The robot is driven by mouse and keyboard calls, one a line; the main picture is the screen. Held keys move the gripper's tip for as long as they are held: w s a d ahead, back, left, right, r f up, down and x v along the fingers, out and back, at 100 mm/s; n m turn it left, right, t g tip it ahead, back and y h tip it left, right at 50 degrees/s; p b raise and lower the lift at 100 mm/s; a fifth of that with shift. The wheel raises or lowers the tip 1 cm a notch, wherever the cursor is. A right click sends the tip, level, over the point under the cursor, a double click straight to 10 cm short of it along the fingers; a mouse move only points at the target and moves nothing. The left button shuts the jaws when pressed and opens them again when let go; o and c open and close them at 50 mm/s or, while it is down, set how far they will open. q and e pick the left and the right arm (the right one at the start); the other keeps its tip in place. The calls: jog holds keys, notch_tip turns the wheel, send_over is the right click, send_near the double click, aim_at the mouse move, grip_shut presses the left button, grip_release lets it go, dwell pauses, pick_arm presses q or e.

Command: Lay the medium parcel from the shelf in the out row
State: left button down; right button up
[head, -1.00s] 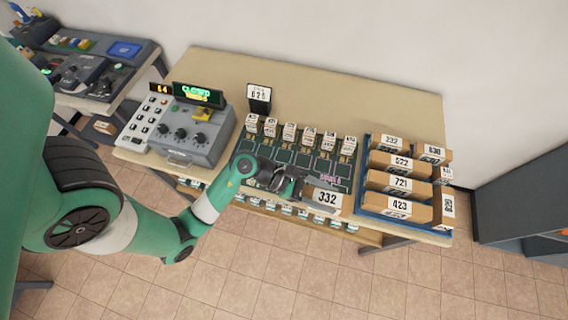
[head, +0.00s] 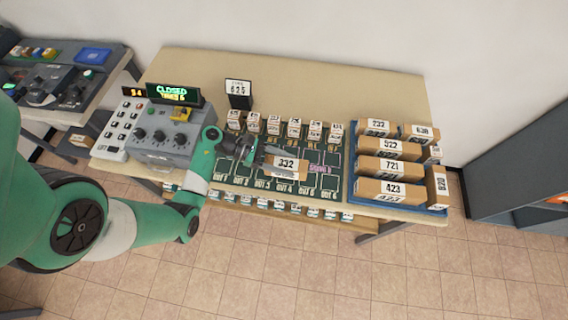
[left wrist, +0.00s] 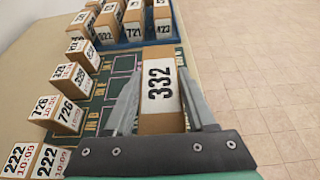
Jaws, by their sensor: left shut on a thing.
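My left gripper (head: 264,156) is shut on a brown box parcel (head: 287,170) with a white label reading 332. In the left wrist view the parcel (left wrist: 160,88) lies between the two fingers. The board's front row is lettered OUT with numbers, and the parcel and gripper hide part of the slots behind. My right gripper is not in view.
A blue tray (head: 440,209) with several labelled parcels stands right of the board. Small labelled boxes (head: 294,127) line the board's back edge. A grey machine (head: 160,140) with a CLOSED display stands at left. A small sign (head: 239,93) stands behind. The table's back is clear.

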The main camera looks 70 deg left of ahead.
aim_at(284, 167)
pick_arm(q)
jog(key=shift+a+f, duration=0.15)
jog(key=shift+f, duration=0.1)
notch_tip(284, 167, down, 3)
jog(key=shift+a+r+b, duration=0.1)
jog(key=shift+r+b, duration=0.05)
jog(key=shift+b, duration=0.45)
jog(key=shift+s+f, duration=0.1)
jog(key=shift+f, duration=0.1)
jog(key=shift+f, duration=0.2)
jog(key=shift+c, duration=1.1)
grip_release()
jog(key=shift+r, duration=0.15)
